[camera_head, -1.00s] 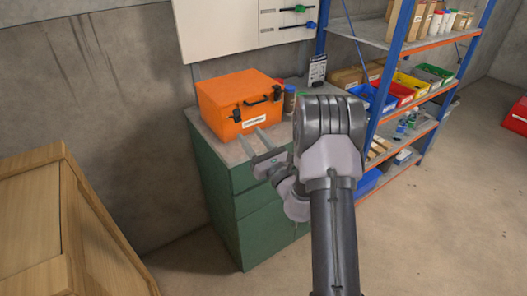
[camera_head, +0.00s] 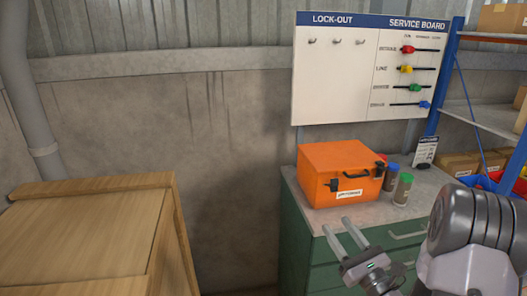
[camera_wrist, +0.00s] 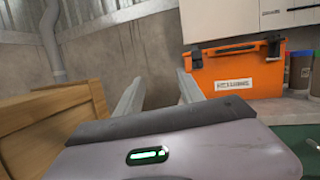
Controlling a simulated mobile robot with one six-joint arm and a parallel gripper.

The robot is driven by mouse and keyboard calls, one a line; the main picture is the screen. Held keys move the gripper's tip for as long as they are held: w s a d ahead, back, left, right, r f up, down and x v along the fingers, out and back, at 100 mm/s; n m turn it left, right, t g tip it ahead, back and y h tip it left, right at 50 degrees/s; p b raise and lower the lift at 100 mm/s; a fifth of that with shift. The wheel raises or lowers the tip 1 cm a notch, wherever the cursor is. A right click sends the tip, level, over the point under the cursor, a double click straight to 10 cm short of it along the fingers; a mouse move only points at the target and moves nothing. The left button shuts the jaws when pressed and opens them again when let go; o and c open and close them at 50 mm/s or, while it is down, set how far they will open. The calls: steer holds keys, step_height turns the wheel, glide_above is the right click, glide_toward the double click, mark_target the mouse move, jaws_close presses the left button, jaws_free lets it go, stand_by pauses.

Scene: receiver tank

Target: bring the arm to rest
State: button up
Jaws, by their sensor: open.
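My gripper (camera_head: 344,238) is open and empty in the head view, at the lower right, in front of the green cabinet's near edge. Its two grey fingers point up and away, towards the orange case, apart from it. In the wrist view the fingers of my gripper (camera_wrist: 154,92) stand apart with nothing between them. My arm's dark joint shows at the lower right of the head view. The orange case (camera_head: 335,182) sits closed on the green cabinet (camera_head: 300,230); the case also shows in the wrist view (camera_wrist: 245,75), right of the fingers.
A wooden crate (camera_head: 85,240) stands at the left. A lock-out service board (camera_head: 345,80) hangs on the wall above. Blue shelving (camera_head: 442,90) holds boxes at the right. Bare wall lies between crate and cabinet.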

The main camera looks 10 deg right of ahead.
steer(key=s+a+r+n+g+y, duration=0.25)
steer(key=s+a+n+g, duration=0.2)
steer(key=a, duration=0.35)
steer(key=s+a+r+n+g+y, duration=0.2)
steer(key=s+a+n+g+y, duration=0.15)
steer(key=a+n+g, duration=0.35)
steer(key=s+a+r+n+g+y, duration=0.2)
steer(key=s+a+r+n+y, duration=0.15)
steer(key=a, duration=0.55)
steer(key=s+a+f+n+g+h, duration=0.1)
steer(key=s+f+n+g+h, duration=0.1)
steer(key=s+n+g+h, duration=0.3)
steer(key=s+a+f+n+g, duration=0.1)
steer(key=s+a+f+n, duration=0.15)
steer(key=s, duration=0.45)
steer(key=s+d+r+n+t+h, duration=0.1)
steer(key=d+r+n+t+h, duration=0.1)
steer(key=d+n+t+h, duration=0.3)
steer(key=d+h, duration=0.2)
steer(key=d, duration=0.2)
steer(key=shift+s+d, duration=0.25)
steer(key=shift+s, duration=0.05)
steer(key=shift+n+h, duration=0.25)
